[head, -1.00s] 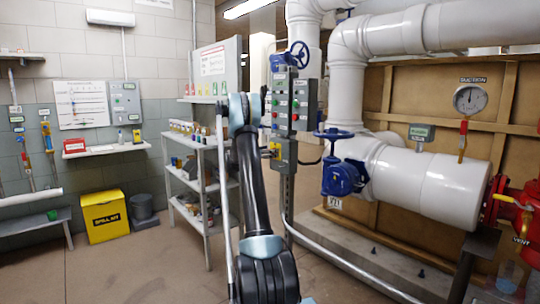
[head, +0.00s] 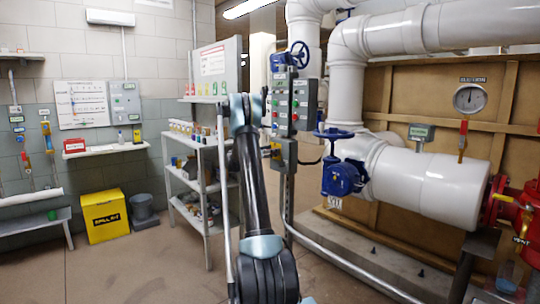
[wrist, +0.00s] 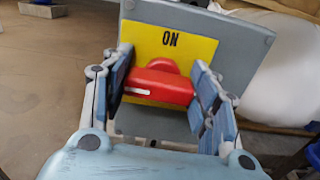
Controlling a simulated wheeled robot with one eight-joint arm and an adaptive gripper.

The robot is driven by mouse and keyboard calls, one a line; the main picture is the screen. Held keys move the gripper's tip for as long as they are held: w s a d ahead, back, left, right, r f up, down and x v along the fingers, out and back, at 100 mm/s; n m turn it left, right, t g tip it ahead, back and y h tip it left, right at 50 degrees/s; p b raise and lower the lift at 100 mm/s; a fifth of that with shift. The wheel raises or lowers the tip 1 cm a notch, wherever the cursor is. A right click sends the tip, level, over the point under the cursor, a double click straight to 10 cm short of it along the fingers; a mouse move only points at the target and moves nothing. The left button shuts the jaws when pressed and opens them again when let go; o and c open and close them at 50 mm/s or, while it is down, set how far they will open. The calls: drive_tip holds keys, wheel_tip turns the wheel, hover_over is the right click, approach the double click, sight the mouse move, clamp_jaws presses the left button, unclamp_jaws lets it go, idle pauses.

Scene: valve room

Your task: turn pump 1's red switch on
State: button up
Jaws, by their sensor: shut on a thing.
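The red switch (wrist: 160,83) sits on a yellow plate (wrist: 178,50) marked ON, on a grey switch box (wrist: 243,45). Its red handle lies roughly crosswise in the wrist view, below the word ON. My gripper (wrist: 164,76) has its blue-padded fingers on either side of the handle and is shut on it. In the head view the grey switch box (head: 290,153) is on the post below the button panel, and its yellow plate is mostly covered. My arm hides the switch and the gripper there. No pump number is readable.
The panel of coloured buttons (head: 294,103) stands just above the switch box. A blue valve wheel (head: 334,133) and white pipes (head: 420,185) are to the right. A shelf rack (head: 205,190) is close on the left. Open floor lies front left.

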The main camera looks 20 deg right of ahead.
drive_tip(key=m, duration=0.8)
drive_tip(key=shift+s+m, duration=0.2)
drive_tip(key=shift+m, duration=0.1)
drive_tip(key=m, duration=0.4)
drive_tip(key=shift+s+d+m, duration=0.1)
drive_tip(key=shift+m, duration=0.2)
drive_tip(key=shift+s+f+m, duration=0.1)
drive_tip(key=shift+m, duration=1.05)
drive_tip(key=shift+s+f+m, duration=0.1)
drive_tip(key=shift+m, duration=1.05)
drive_tip(key=o, duration=1.1)
drive_tip(key=shift+w, duration=0.1)
drive_tip(key=shift+c, duration=0.2)
